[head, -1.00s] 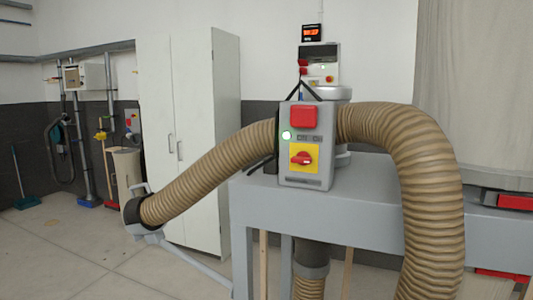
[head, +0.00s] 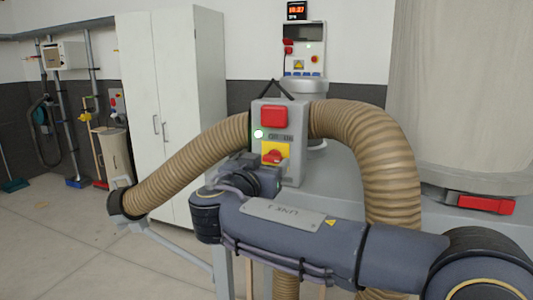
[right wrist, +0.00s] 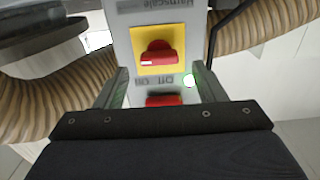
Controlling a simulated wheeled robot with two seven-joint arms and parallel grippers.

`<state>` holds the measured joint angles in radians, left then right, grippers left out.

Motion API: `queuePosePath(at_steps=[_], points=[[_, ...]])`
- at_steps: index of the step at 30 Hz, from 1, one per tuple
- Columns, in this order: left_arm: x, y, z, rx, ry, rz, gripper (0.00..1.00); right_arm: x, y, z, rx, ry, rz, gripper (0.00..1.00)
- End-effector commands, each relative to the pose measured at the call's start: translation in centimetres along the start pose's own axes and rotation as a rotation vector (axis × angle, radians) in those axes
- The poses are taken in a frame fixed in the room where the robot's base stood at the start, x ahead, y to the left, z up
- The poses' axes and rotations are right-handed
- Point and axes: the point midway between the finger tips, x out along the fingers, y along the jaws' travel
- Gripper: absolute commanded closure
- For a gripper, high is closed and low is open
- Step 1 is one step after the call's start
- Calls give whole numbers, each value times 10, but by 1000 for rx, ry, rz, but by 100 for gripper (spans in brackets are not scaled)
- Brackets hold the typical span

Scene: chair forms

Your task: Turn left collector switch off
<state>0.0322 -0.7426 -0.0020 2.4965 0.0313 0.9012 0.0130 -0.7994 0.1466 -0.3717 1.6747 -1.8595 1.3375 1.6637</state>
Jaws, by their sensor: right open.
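The grey collector switch box (head: 292,135) stands on the grey frame between two ribbed hoses. It has a large red block (head: 274,117), a glowing pale green lamp (head: 258,134) and a red rotary knob (head: 275,156) on a yellow plate. My right gripper (head: 247,163) is in front of the box's lower left part. The right wrist view is upside down; there the open, empty fingers (right wrist: 160,74) flank the box face. The knob (right wrist: 157,54), the lit green lamp (right wrist: 189,80) and Off/On lettering show between or beyond them. I cannot tell contact. My left gripper is out of view.
Ribbed tan hoses curve off the box to the left (head: 190,165) and right (head: 385,150). A grey frame (head: 340,185) carries the box. A second control box (head: 303,45) stands behind. White cabinets (head: 170,100) and open floor lie left.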

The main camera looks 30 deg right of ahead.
Motion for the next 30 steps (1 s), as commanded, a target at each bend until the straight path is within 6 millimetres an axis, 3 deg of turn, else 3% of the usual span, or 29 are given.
queuePosePath(at_steps=[6, 16, 26, 30], points=[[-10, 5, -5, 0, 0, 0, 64, 25, 0, -1, -1, -1, 1, 36], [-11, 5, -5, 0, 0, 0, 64, 30, 0, 1, -1, -2, 0, 36], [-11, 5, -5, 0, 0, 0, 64, 30, 0, 1, -1, -2, -1, 78], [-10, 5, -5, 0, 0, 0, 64, 30, 0, 1, -3, -2, -1, 81]])
